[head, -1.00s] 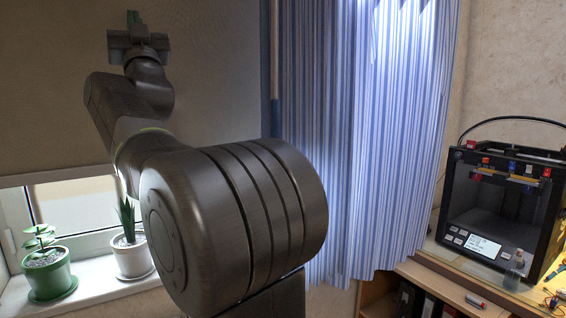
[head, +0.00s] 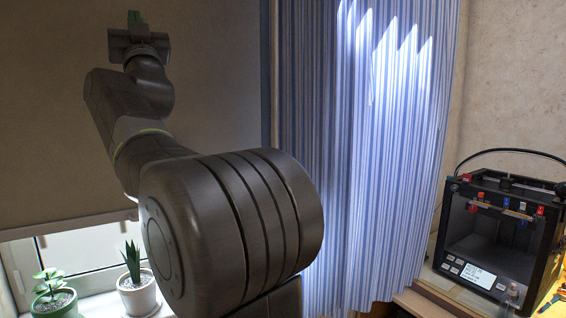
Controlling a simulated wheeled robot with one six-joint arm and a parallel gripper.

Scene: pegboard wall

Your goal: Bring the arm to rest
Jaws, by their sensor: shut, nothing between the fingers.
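My arm rises from the bottom middle and bends up to the upper left in the head view. My gripper (head: 134,20) is at its top end, near the upper edge of the picture, pointing upward. It is shut and nothing shows in it. It stands in front of the plain blind and wall area, and I cannot tell how far it is from that surface.
A potted plant (head: 53,294) and another potted plant (head: 136,283) stand on the windowsill at the lower left. A striped blue curtain (head: 370,170) hangs to the right of my arm. A black 3D printer (head: 500,232) stands on a surface at the far right.

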